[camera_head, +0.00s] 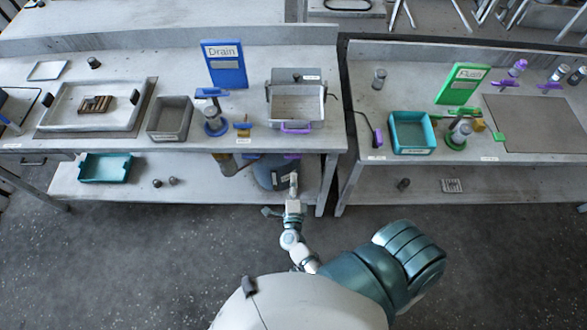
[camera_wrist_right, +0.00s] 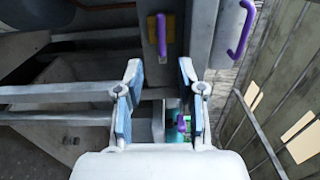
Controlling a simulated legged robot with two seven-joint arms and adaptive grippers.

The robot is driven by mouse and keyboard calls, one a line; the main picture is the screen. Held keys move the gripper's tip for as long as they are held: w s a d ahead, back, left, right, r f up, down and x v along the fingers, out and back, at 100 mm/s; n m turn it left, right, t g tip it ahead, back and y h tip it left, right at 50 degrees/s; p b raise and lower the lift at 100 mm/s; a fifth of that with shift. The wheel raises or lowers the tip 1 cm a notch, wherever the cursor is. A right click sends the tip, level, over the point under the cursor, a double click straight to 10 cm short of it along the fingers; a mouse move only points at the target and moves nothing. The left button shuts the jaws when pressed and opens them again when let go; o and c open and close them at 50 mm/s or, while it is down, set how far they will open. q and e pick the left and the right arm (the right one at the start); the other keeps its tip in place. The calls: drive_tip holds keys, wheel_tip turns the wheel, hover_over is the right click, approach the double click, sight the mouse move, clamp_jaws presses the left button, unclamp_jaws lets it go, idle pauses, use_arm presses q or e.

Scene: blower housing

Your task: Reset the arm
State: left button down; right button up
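My right gripper (camera_head: 293,184) is low in the middle of the head view, in front of the left workbench's lower part. In the right wrist view its two blue-padded fingers (camera_wrist_right: 159,98) stand apart with a gap between them, and nothing is held. The gripper partly covers a dark blue rounded housing (camera_head: 268,172) on the lower shelf. Whether it touches the housing cannot be told. My left gripper is not in view.
The left workbench (camera_head: 250,130) carries a blue Drain sign (camera_head: 224,64), a grey bin (camera_head: 170,118) and a metal basin (camera_head: 296,104). The right workbench (camera_head: 360,90) carries a green Flush sign (camera_head: 462,84) and a teal bin (camera_head: 411,132). In the wrist view, a purple handle (camera_wrist_right: 162,34) is ahead. Open floor lies in front.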

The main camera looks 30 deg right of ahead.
drive_tip(key=shift+v, duration=1.2)
drive_tip(key=s+a+f+n+g+y, duration=0.1)
drive_tip(key=s+a+f+n+y, duration=0.15)
drive_tip(key=f+n, duration=0.4)
drive_tip(key=s+a+f+n+g+y, duration=0.15)
drive_tip(key=a+f+n+y, duration=0.25)
drive_tip(key=f, duration=0.5)
drive_tip(key=s+a+f+n+g+y, duration=0.1)
drive_tip(key=s+a+f+n+y, duration=0.25)
drive_tip(key=f+n, duration=0.35)
drive_tip(key=s+d+f+n+g, duration=0.3)
drive_tip(key=s+f, duration=0.3)
drive_tip(key=s, duration=0.2)
drive_tip(key=s+d+f+n+g, duration=0.3)
drive_tip(key=s+f, duration=0.3)
drive_tip(key=s, duration=0.3)
drive_tip(key=s+d+f+n+g, duration=0.3)
drive_tip(key=s+f, duration=0.3)
drive_tip(key=s, duration=0.3)
drive_tip(key=shift+d+g, duration=0.3)
drive_tip(key=shift+g, duration=0.55)
drive_tip(key=shift+f, duration=0.1)
